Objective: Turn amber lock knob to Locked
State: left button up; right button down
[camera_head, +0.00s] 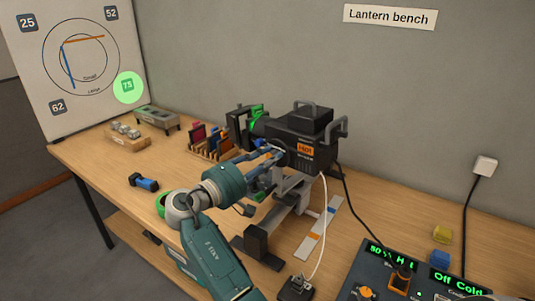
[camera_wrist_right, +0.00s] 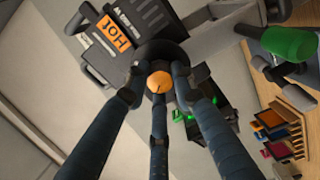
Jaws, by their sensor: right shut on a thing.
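The amber lock knob (camera_wrist_right: 159,82) shows in the right wrist view, on the dark round part of the black lantern (camera_wrist_right: 128,42). A dark mark shows on its face; I cannot read any position label. My right gripper (camera_wrist_right: 158,93) has its three fingers closed around the knob. In the head view my right gripper (camera_head: 262,165) is at the near side of the lantern (camera_head: 300,138), which has an orange HOT label. The gripper and lantern hide the knob there. My left gripper is not in view.
A rack of coloured filters (camera_head: 210,143) stands left of the lantern. A rail with coloured marks (camera_head: 318,232) lies on the bench. A white cable hangs near the lantern.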

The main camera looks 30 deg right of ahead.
jog(key=shift+s+f+n, duration=0.1)
jog(key=shift+f+n, duration=0.1)
jog(key=shift+n, duration=0.2)
jog(key=c, duration=1.4)
grip_release()
jog(key=shift+d, duration=0.1)
jog(key=shift+c, duration=0.2)
jog(key=shift+r, duration=0.1)
